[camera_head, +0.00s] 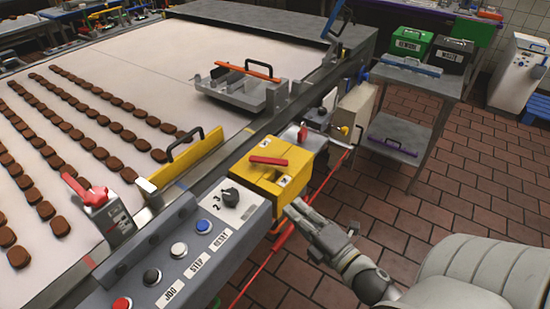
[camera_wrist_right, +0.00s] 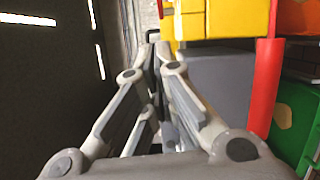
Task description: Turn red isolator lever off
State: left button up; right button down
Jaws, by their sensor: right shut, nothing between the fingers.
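A red lever (camera_head: 268,160) lies flat across the top of the yellow box (camera_head: 262,182) beside the conveyor's control panel. The frames do not show which one is called the isolator. My right gripper (camera_head: 297,208) is shut and empty, in front of the yellow box's right side and lower than its top, apart from the lever. In the right wrist view the closed fingertips (camera_wrist_right: 156,50) point toward a grey surface left of the yellow box (camera_wrist_right: 226,18). My left gripper is not in view.
The control panel (camera_head: 215,240) has a black knob (camera_head: 230,197) and several buttons. A yellow guard with a black handle (camera_head: 192,155) stands behind it. A red bar (camera_wrist_right: 264,85) runs close to the right of my fingers. Open tiled floor (camera_head: 440,200) lies to the right.

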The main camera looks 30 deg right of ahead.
aim_at(276, 185)
jog(key=w+p, duration=0.1)
jog(key=w, duration=0.2)
jog(key=w+m+p, duration=0.1)
jog(key=w, duration=0.2)
jog(key=w+m+p, duration=0.1)
jog(key=w, duration=0.1)
jog(key=shift+w+a+r+h, duration=0.1)
jog(key=shift+w+r+h, duration=0.25)
jog(key=shift+w+h, duration=0.05)
jog(key=w+d, duration=0.1)
jog(key=w+d+p, duration=0.1)
jog(key=shift+w+f, duration=0.1)
jog(key=shift+w, duration=0.25)
jog(key=shift+w+d+f, duration=0.1)
jog(key=shift+w+d, duration=0.25)
jog(key=shift+d, duration=0.05)
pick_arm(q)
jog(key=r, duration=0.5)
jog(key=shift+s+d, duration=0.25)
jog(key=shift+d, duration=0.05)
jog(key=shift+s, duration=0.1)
pick_arm(e)
jog(key=shift+d+n+y, duration=0.25)
jog(key=shift+n+y, duration=0.05)
jog(key=shift+y, duration=0.1)
